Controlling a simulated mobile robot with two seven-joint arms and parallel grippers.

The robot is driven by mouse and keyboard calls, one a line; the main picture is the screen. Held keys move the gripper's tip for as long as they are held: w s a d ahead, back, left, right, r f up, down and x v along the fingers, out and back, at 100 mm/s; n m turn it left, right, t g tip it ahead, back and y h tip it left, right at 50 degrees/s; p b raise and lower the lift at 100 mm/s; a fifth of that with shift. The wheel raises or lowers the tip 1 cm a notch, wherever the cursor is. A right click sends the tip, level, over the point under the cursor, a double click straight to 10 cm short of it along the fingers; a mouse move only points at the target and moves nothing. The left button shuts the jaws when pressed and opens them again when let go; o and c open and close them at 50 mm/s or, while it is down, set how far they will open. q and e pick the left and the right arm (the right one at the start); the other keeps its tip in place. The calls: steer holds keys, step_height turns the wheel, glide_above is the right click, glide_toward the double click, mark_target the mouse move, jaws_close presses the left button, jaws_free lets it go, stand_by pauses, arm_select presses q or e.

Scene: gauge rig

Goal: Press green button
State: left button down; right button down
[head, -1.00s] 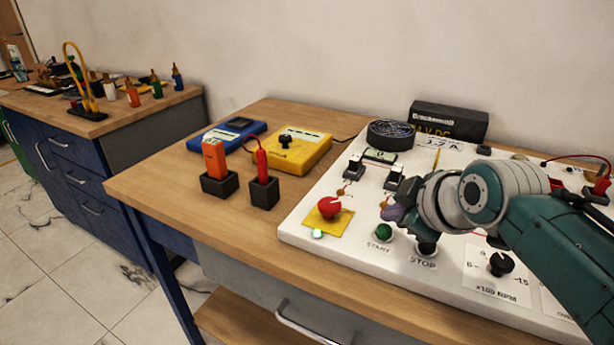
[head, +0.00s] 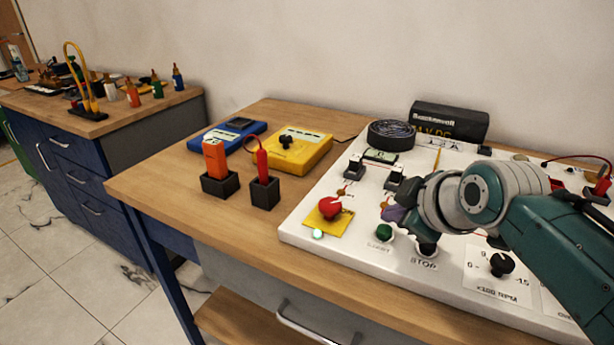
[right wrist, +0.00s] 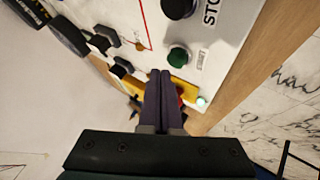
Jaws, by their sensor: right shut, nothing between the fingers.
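The green button (head: 384,231) sits on the white panel (head: 300,224) above the START label, left of the black STOP button (head: 428,247). It also shows in the right wrist view (right wrist: 178,57), just beyond the fingertips. My right gripper (head: 392,212) is shut and empty, above the panel just behind the green button. In the right wrist view its two fingers (right wrist: 160,75) lie together, apart from the button as far as I can tell. My left gripper is not in view.
A red mushroom button (head: 328,207) on a yellow plate stands left of the green button. Black switches (head: 354,168) lie behind it. An orange device (head: 214,158) and red probe (head: 262,165) stand in black holders on the wooden table.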

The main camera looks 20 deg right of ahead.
steer(key=shift+f, duration=0.45)
steer(key=shift+f+b, duration=0.5)
stand_by(0.6)
steer(key=shift+r, duration=0.1)
steer(key=shift+r+p, duration=0.85)
steer(key=shift+p, duration=0.25)
step_height(320, 180, up, 5)
steer(key=p, duration=0.5)
steer(key=shift+s, duration=0.1)
stand_by(0.4)
